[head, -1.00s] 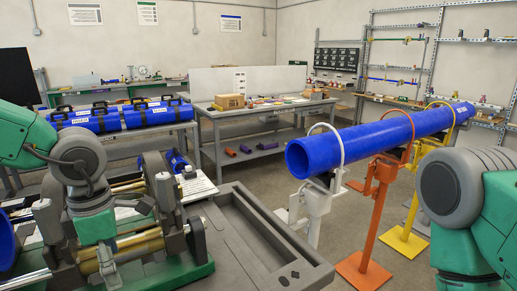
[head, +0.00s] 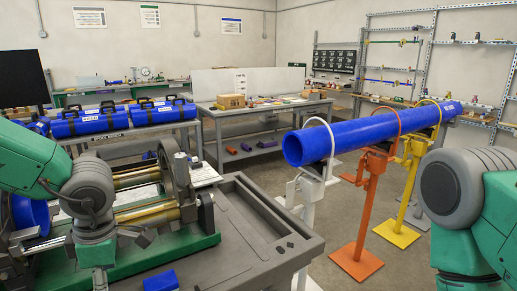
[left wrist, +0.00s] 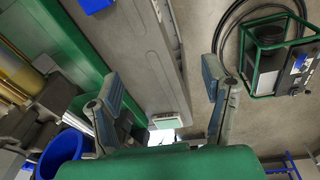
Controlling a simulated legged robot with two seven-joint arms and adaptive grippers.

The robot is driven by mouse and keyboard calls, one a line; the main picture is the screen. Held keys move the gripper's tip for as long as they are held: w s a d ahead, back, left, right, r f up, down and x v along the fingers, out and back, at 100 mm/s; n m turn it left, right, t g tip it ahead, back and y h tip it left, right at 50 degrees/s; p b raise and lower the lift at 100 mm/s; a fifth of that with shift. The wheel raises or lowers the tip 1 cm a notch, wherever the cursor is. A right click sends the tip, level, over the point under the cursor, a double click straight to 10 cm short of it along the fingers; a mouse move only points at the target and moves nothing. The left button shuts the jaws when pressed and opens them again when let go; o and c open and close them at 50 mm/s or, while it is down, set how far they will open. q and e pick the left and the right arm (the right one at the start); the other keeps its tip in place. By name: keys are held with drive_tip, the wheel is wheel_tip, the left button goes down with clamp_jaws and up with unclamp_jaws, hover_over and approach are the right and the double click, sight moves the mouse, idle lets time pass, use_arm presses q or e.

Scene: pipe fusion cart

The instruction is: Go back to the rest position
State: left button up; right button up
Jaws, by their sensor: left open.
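My left arm enters the head view from the left, over the fusion machine (head: 150,220). The grey cart (left wrist: 145,45) shows beyond the fingers. My right arm shows at the right edge of the head view, and its gripper is out of view.
A long blue pipe (head: 365,135) lies on white, orange and yellow stands to the right. The grey cart top (head: 255,240) holds a small blue piece (head: 160,281). In the left wrist view, a green-framed unit (left wrist: 275,55) with a black hose stands on the floor.

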use_arm(q)
drive_tip(key=s+a+f+m+t+y, duration=0.1)
drive_tip(key=s+a+f+m, duration=0.15)
drive_tip(key=f+m, duration=0.45)
drive_tip(key=s+a+f+m+t+y, duration=0.2)
drive_tip(key=s+f+m, duration=0.2)
drive_tip(key=f, duration=0.6)
drive_tip(key=s+d+f+m+g+h, duration=0.2)
drive_tip(key=s+f+m, duration=0.3)
drive_tip(key=s, duration=0.4)
drive_tip(key=s+d+f+m+g+h, duration=0.15)
drive_tip(key=s+f+m, duration=0.35)
drive_tip(key=s, duration=0.5)
wheel_tip(320, 180, down, 8)
drive_tip(key=w+d+m+h+b, duration=0.1)
drive_tip(key=w+m+b, duration=0.1)
drive_tip(key=b, duration=0.8)
drive_tip(key=shift+d+f+t, duration=0.15)
drive_tip(key=shift+d+t, duration=0.2)
drive_tip(key=shift+d, duration=0.05)
